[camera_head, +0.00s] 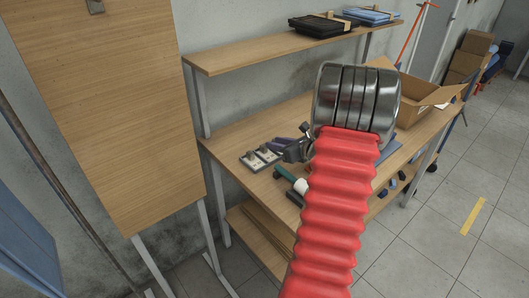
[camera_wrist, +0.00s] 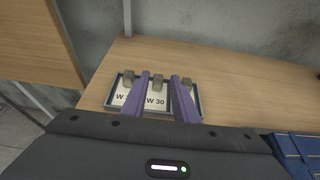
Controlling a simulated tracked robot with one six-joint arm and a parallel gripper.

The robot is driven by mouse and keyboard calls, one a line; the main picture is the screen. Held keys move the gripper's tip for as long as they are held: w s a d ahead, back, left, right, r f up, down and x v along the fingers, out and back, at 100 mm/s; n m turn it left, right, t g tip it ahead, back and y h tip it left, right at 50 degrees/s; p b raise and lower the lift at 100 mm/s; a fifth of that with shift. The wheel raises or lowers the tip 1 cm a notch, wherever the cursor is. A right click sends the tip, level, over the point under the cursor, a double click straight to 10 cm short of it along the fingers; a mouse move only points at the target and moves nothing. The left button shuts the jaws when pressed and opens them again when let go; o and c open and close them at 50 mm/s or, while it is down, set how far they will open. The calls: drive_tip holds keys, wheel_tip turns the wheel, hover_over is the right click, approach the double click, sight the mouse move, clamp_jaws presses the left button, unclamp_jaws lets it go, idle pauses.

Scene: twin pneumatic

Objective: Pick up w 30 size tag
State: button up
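The W 30 size tag (camera_wrist: 155,100) is a white plate with a grey-brown knob, lying in a shallow dark-edged tray (camera_wrist: 200,101) on the wooden workbench. In the wrist view its label shows between the two purple fingers of my gripper (camera_wrist: 161,77). The fingers are apart, one on each side of the tag; I cannot tell if they touch it or hover above. Another tag (camera_wrist: 121,96), reading W with its number covered, lies to the left. A third knob (camera_wrist: 187,82) shows behind the right finger. In the head view, my gripper (camera_head: 287,146) is just right of the tags.
A teal-handled tool (camera_head: 285,174) and a white roll-like item (camera_head: 301,186) lie near the bench's front edge. Blue folded cloth (camera_wrist: 296,148) lies at right in the wrist view. A shelf (camera_head: 260,53) runs above; an open cardboard box (camera_head: 424,92) stands farther along.

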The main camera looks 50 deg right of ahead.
sight(265, 147)
wheel_tip(265, 147, down, 4)
drive_tip(key=shift+r, duration=0.25)
drive_tip(key=shift+w+d, duration=0.1)
drive_tip(key=shift+w, duration=0.45)
drive_tip(key=shift+w+f, duration=0.1)
drive_tip(key=shift+x, duration=3.05)
drive_tip(key=shift+c, duration=0.7)
clamp_jaws()
